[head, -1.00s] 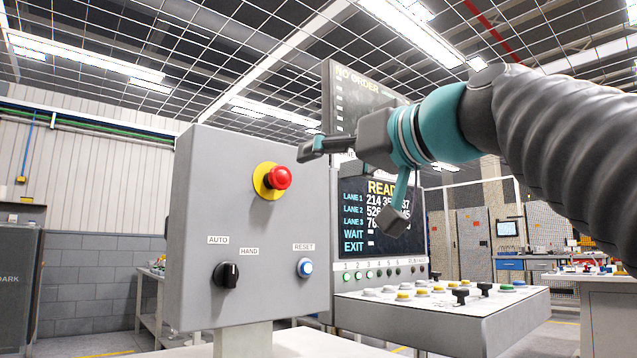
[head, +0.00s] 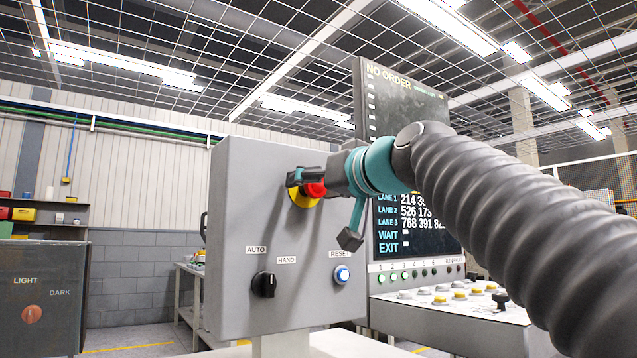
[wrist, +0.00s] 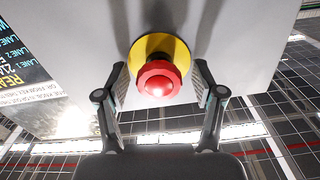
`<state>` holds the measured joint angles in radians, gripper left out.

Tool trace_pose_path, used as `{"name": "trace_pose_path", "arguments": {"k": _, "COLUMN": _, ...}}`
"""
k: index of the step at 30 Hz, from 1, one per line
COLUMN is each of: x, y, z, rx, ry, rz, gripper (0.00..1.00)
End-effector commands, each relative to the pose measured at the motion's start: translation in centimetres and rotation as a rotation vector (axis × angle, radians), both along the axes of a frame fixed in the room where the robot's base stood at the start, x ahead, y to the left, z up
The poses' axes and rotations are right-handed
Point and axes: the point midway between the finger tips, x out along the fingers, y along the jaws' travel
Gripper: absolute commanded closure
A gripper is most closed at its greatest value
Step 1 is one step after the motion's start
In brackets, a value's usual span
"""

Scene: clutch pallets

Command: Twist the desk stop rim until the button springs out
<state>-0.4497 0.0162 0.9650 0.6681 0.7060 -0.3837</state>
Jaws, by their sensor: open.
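The desk stop is a red mushroom button (head: 315,189) on a yellow disc (head: 303,199), on the front of a grey control box (head: 232,215). In the head view my gripper (head: 322,208) is in front of it and one finger hides part of it. In the wrist view the red button (wrist: 157,80) and the yellow disc (wrist: 160,45) are near the middle, seen nearly head-on. My gripper (wrist: 162,78) is open there, one finger on each side of the button, with gaps between. No contact shows.
Below the stop on the same box are a black AUTO/HAND selector (head: 264,284) and a blue RESET button (head: 342,274). A sloped console (head: 450,325) with several buttons and a display (head: 415,225) stand to the right, behind my arm.

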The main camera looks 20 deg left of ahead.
Motion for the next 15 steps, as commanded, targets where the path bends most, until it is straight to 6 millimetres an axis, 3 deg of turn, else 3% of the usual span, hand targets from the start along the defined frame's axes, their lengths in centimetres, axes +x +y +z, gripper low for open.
{"name": "trace_pose_path", "arguments": {"k": 5, "x": 0.01, "y": -0.01, "z": -0.01, "rx": 0.000, "ry": 0.000, "rz": 0.000, "gripper": 0.32}}
{"name": "trace_pose_path", "arguments": {"k": 12, "x": -0.01, "y": -0.02, "z": -0.01, "rx": 0.000, "ry": 0.000, "rz": 0.000, "gripper": 0.89}}
{"name": "trace_pose_path", "arguments": {"k": 15, "x": 0.00, "y": -0.29, "z": 0.01, "rx": 0.001, "ry": 0.000, "rz": -0.001, "gripper": 0.93}}
